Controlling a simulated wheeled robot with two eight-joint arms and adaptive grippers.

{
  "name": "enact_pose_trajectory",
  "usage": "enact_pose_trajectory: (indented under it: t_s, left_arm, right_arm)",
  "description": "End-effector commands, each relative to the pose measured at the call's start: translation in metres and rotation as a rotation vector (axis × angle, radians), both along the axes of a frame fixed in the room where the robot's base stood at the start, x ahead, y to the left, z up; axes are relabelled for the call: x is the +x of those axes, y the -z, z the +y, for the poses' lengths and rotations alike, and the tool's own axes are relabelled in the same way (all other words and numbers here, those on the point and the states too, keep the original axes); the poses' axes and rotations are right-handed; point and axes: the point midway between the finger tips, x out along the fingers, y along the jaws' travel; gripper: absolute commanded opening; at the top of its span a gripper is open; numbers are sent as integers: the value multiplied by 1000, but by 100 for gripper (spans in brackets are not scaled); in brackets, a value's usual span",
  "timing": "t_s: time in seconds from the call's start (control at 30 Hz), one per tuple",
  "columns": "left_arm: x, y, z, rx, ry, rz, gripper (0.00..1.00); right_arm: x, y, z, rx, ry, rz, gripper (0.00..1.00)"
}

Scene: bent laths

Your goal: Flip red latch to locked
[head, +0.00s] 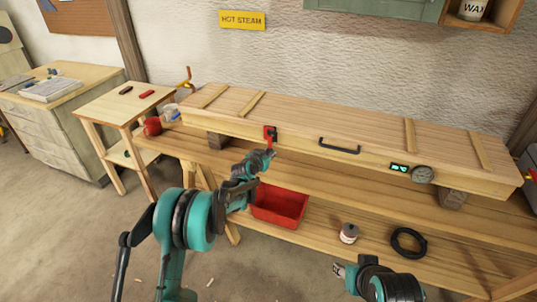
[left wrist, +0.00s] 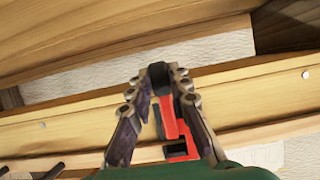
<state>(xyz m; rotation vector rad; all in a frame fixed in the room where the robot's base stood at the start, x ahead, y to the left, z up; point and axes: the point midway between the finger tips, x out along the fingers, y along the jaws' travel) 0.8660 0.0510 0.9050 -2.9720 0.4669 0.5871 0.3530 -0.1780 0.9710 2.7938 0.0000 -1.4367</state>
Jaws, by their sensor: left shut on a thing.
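The red latch (head: 270,131) is on the front face of the long wooden box (head: 320,120), left of its black handle (head: 339,146). My left gripper (head: 267,153) is at the latch's lower part. In the left wrist view its two fingers (left wrist: 162,88) close in on the red lever (left wrist: 169,118), which has a dark end between the fingertips. The fingers hide part of the latch, and I cannot read its exact setting. My right gripper (head: 339,269) is low at the front, away from the box; its finger opening is too small to tell.
The box rests on blocks on a wooden bench (head: 300,168). A gauge (head: 422,174) and a lit display (head: 398,168) sit on its front right. A red bin (head: 279,206), a small jar (head: 349,233) and a black hose coil (head: 408,242) lie on the lower shelf.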

Motion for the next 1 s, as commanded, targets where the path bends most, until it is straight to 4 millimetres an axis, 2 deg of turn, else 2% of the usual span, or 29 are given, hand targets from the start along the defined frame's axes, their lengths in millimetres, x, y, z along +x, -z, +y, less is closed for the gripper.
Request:
enact_pose_trajectory:
  t_s: [0.03, 0.07, 0.1, 0.13, 0.43, 0.57, 1.0]
  left_arm:
    - [0, 0, 1, 2, -1, -2, 0]
    - [0, 0, 1, 2, -1, -2, 24]
    - [0, 0, 1, 2, -1, -2, 34]
    - [0, 0, 1, 1, -1, -1, 40]
    - [0, 0, 1, 0, -1, 0, 40]
    - [-9, -5, 4, -1, -1, 0, 40]
    - [-87, -38, 29, 1, -2, 0, 40]
  right_arm:
    - [0, 0, 0, 0, 0, 0, 40]
    - [0, 0, 0, 0, 0, 0, 40]
    - [0, 0, 0, 0, 0, 0, 40]
    - [0, 0, 0, 0, 0, 0, 40]
    - [0, 0, 0, 0, 0, 0, 40]
    - [0, 0, 0, 0, 0, 0, 40]
    - [0, 0, 0, 0, 0, 0, 40]
